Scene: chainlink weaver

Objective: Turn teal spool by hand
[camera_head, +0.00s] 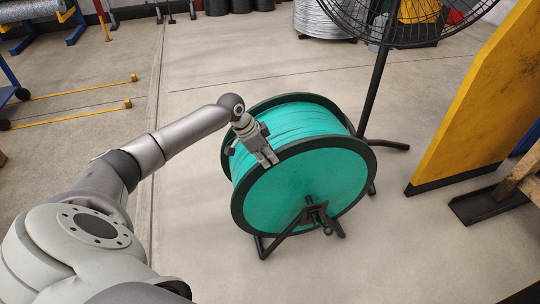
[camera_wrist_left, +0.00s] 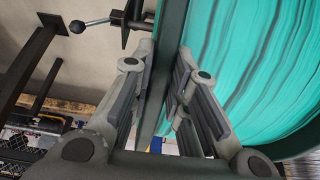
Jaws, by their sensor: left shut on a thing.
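The teal spool (camera_head: 285,195) stands on edge on a black stand (camera_head: 270,245) in the middle of the head view. It has a teal side disc and a dark rim. My left gripper (camera_head: 267,156) is shut on the near rim at the upper left of the spool. In the left wrist view the fingers (camera_wrist_left: 165,70) lie on both sides of the dark rim, with the teal winding (camera_wrist_left: 265,75) to the right. A crank handle with a ball knob (camera_wrist_left: 77,27) shows at the upper left there. My right gripper is not in view.
A large black fan (camera_head: 400,22) on a pole stands behind the spool. A yellow panel (camera_head: 480,100) with a dark base stands at the right. A grey wire coil (camera_head: 320,18) is at the back.

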